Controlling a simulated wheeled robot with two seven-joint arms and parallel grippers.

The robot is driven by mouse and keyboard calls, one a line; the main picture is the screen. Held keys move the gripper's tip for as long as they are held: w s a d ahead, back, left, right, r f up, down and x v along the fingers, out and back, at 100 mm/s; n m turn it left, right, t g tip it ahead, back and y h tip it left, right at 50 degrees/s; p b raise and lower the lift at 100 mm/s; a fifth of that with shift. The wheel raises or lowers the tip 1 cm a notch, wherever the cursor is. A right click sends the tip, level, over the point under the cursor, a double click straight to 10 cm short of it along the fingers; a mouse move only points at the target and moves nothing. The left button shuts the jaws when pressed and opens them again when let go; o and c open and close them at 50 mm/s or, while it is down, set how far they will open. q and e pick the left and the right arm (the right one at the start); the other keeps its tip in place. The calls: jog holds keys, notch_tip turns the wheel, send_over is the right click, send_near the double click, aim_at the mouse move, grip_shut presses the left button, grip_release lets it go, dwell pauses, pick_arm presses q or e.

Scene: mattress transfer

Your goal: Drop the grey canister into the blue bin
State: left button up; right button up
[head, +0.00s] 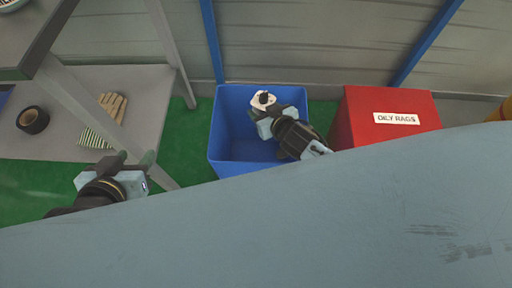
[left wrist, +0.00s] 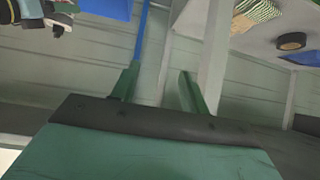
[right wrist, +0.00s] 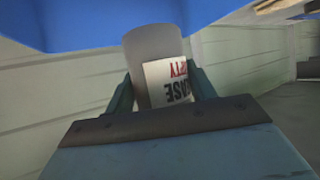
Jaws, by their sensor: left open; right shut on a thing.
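The blue bin (head: 228,130) stands open on the green floor at the centre of the head view, beyond a large grey-blue surface. My right gripper (head: 264,112) is over the bin's opening and shut on the grey canister (head: 262,99). In the right wrist view the canister (right wrist: 152,48) sits between both fingers, with a white label bearing red and black letters. The bin (right wrist: 90,22) shows behind it there. My left gripper (head: 132,162) is open and empty at the left, near a shelf leg. In the left wrist view nothing is between its fingers (left wrist: 158,88).
A red box (head: 375,125) labelled OILY RAGS stands right of the bin. A grey shelf (head: 75,85) at the left holds a striped glove (head: 108,112) and a roll of black tape (head: 32,120). The grey-blue surface (head: 280,220) fills the foreground.

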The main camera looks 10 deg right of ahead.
notch_tip(320, 180, down, 2)
jog(key=shift+b, duration=1.05)
pick_arm(q)
jog(key=w+d+r+t+h, duration=0.2)
jog(key=r+t, duration=0.4)
jog(key=r, duration=0.3)
jog(key=shift+w+d+r+t, duration=0.25)
jog(key=shift+w+d+t, duration=0.25)
jog(key=shift+w, duration=0.55)
pick_arm(e)
jog(key=shift+f, duration=0.1)
jog(key=o, duration=1.1)
pick_arm(q)
jog(key=shift+f, duration=0.15)
pick_arm(e)
jog(key=shift+s, duration=0.15)
pick_arm(q)
jog(key=s+a+f+g+y+p, duration=0.2)
jog(key=s+a+f+g+p, duration=0.1)
jog(key=s+f+g, duration=0.3)
jog(key=s+a+f+g+y+p, duration=0.2)
jog(key=s+a+f+g, duration=0.2)
jog(key=s+f+g, duration=0.3)
jog(key=shift+a+f+g+p, duration=0.25)
jog(key=shift+f+g+p, duration=0.2)
jog(key=shift+f, duration=1.25)
pick_arm(e)
jog(key=shift+v, duration=6.55)
